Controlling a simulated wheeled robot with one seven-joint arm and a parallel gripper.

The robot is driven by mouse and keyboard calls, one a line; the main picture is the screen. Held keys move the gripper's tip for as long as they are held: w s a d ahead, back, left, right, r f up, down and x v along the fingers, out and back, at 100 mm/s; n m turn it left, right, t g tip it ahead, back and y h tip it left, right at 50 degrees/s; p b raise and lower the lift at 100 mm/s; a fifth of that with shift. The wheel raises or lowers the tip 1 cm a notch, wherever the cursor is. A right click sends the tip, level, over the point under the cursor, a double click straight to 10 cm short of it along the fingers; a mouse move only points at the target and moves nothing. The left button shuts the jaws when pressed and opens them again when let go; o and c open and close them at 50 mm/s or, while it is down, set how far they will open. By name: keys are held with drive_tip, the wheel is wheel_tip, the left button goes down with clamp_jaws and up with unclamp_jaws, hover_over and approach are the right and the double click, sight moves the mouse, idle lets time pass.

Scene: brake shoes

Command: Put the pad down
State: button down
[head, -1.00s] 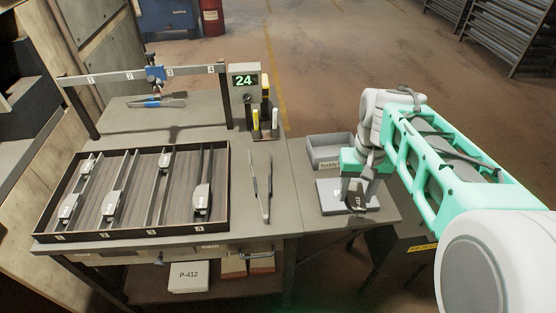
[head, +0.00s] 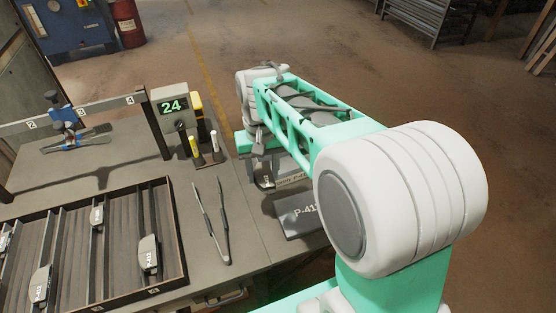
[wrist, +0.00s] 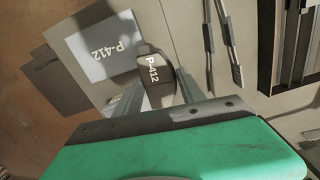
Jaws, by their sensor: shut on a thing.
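My gripper (head: 262,168) is shut on a dark pad with a pale P-412 label. The pad (wrist: 152,72) juts out between the two fingers in the wrist view; in the head view only its lower end (head: 266,182) shows under my gripper. It is held near the left side of a grey open bin (head: 293,180) with a Ready P-4… label, partly hidden by my arm. I cannot tell whether it touches anything. A flat grey block marked P-412 (head: 300,214) lies in front of the bin and also shows in the wrist view (wrist: 100,45).
Black tongs (head: 212,222) lie left of the block. A divided tray (head: 180,235) with several labelled pads is at the lower left. A stand with a 24 display (head: 173,105) and markers is behind the tongs. A numbered rail (head: 95,110) crosses the back left.

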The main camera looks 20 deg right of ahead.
drive_tip(key=w+d+m, duration=0.6)
drive_tip(key=w+m, duration=0.1)
drive_tip(key=m, duration=0.8)
hover_over(284, 170)
wheel_tip(284, 170, down, 3)
drive_tip(key=shift+m, duration=0.6)
wheel_tip(284, 170, down, 9)
drive_tip(key=shift+f+p, duration=0.15)
drive_tip(key=shift+p, duration=0.8)
drive_tip(key=shift+f, duration=0.25)
drive_tip(key=shift+f, duration=0.15)
drive_tip(key=c, duration=1.1)
unclamp_jaws()
drive_tip(key=shift+f, duration=0.1)
drive_tip(key=shift+c, duration=0.2)
drive_tip(key=shift+o, duration=0.9)
